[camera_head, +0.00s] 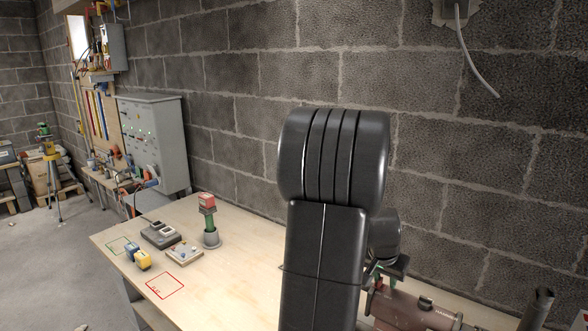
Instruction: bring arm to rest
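My black arm rises through the middle of the view, its rounded elbow in front of the block wall. What looks like my gripper (384,271) shows in part at the right of the arm, low over the bench and close to a reddish-brown machine (412,310). The arm covers much of it. I cannot tell whether its fingers are open or shut, whether it holds anything, or whether it touches the machine.
The wooden bench (222,273) runs along the wall (230,85). On its left part are a red-topped green post (208,219), a dark device (160,235), a small button box (184,251), yellow and blue pieces (139,257), and a red marked square (165,286). A grey cabinet (155,140) stands behind.

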